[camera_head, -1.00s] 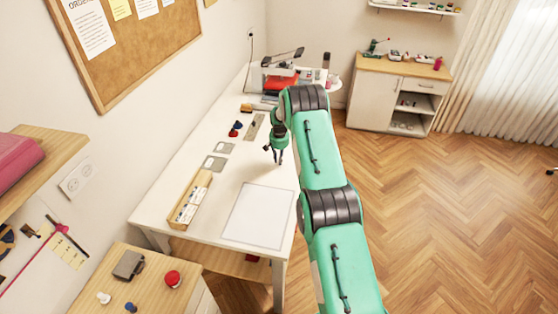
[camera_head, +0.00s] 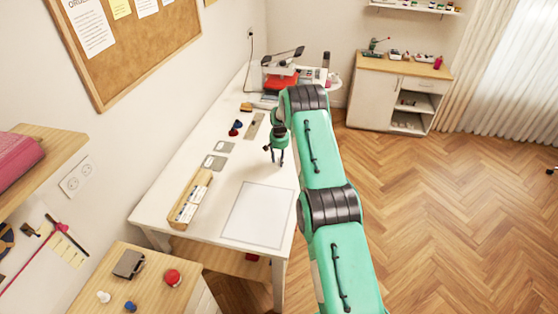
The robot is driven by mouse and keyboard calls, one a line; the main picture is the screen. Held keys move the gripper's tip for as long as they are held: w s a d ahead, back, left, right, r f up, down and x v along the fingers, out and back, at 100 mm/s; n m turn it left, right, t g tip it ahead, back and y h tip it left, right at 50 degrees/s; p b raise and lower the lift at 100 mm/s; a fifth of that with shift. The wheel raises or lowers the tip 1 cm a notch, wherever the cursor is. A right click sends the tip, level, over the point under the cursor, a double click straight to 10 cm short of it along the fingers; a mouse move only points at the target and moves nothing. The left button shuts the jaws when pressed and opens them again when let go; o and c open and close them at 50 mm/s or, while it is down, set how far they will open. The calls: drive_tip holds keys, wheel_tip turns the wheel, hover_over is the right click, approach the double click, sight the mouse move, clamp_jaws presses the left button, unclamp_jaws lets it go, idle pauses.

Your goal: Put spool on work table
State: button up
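The white work table (camera_head: 205,215) runs along the left wall. A red and a blue spool-like item (camera_head: 236,128) stand close together on its middle part. A white spool-like item (camera_head: 103,297) and a blue one (camera_head: 130,306) stand on the wooden cabinet at the lower left. I cannot tell which of these is the task's spool. My gripper (camera_head: 276,160) points down above the right side of the work table, right of the red and blue items. Its fingers are too small to show whether they are open or hold anything.
A white panel (camera_head: 258,213) and a wooden box (camera_head: 190,200) lie on the near part of the table. A red-and-grey machine (camera_head: 281,80) stands at its far end. The wooden cabinet (camera_head: 150,290) also holds a red round item (camera_head: 172,277).

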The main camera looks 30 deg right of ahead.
drive_tip(key=shift+r, duration=0.15)
wheel_tip(320, 180, up, 12)
drive_tip(key=s+b, duration=0.1)
drive_tip(key=shift+a, duration=0.25)
idle(0.4)
idle(0.6)
